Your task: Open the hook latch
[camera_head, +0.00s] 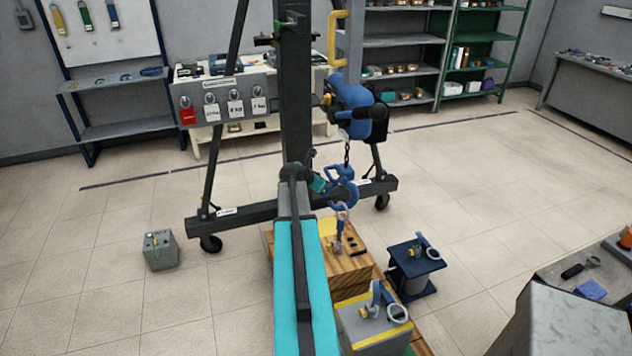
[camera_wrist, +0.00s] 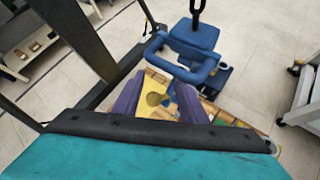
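The blue hook (camera_head: 346,193) hangs on a chain below the blue hoist (camera_head: 352,108). It shows in the wrist view as a blue block with a rounded blue bar (camera_wrist: 185,68). I cannot make out the latch clearly as a separate part. My gripper (camera_head: 320,184) is at the hook's left side in the head view, close to it. In the wrist view my gripper (camera_wrist: 160,88) shows two purple fingers spread apart, with a gap between them and nothing clearly held. The fingers lie just below the blue bar; whether they touch it is unclear.
The dark gantry post (camera_head: 296,95) stands beside my arm. A wooden crate (camera_head: 352,272) is below the hook, with a shackle (camera_head: 340,235) above it. A grey weight (camera_head: 372,330) and a dark blue spool-like load (camera_head: 415,268) stand nearby.

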